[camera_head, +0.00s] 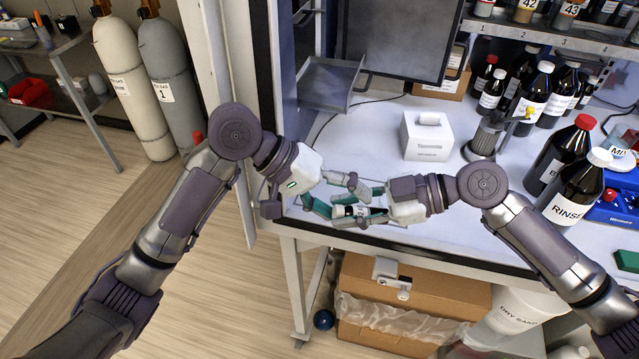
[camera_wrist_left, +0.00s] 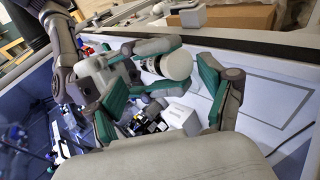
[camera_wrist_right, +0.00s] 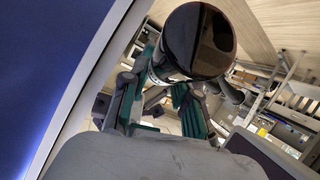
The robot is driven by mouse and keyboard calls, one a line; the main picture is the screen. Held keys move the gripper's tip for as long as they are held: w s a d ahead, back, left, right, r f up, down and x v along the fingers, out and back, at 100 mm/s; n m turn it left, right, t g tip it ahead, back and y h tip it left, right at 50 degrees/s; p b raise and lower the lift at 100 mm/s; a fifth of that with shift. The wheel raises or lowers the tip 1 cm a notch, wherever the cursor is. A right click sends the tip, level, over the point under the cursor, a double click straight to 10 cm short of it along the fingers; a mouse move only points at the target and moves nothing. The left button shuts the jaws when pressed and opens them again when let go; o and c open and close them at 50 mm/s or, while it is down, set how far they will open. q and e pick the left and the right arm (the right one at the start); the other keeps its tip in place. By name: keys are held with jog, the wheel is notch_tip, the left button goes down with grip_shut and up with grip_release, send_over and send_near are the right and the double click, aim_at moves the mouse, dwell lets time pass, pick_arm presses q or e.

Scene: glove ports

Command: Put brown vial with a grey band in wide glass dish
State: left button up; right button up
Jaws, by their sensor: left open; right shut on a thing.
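The vial (camera_head: 349,211) is held crosswise in my right gripper (camera_head: 352,203). In the left wrist view, the vial (camera_wrist_left: 172,65) shows a white cap end. In the right wrist view, the vial (camera_wrist_right: 200,42) shows a dark brown, glossy end close to the camera; I cannot make out a grey band. My left gripper (camera_head: 332,194) is open and faces the right one, with its fingers around the vial's area. Whether its pads touch the vial cannot be told. The wide glass dish is not clearly seen in any view.
The white bench (camera_head: 400,175) has a white box (camera_head: 427,137), a grey stand (camera_head: 486,138) and dark bottles (camera_head: 572,187) to the right. A metal tray (camera_head: 328,84) and dark panel (camera_head: 395,35) stand behind. A cardboard box (camera_head: 410,290) sits below the front edge.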

aim_at(352, 208)
pick_arm(q)
jog(key=shift+x, duration=1.8)
jog(key=shift+r, duration=0.1)
jog(key=c, duration=1.4)
grip_shut()
pick_arm(e)
jog(key=o, duration=1.1)
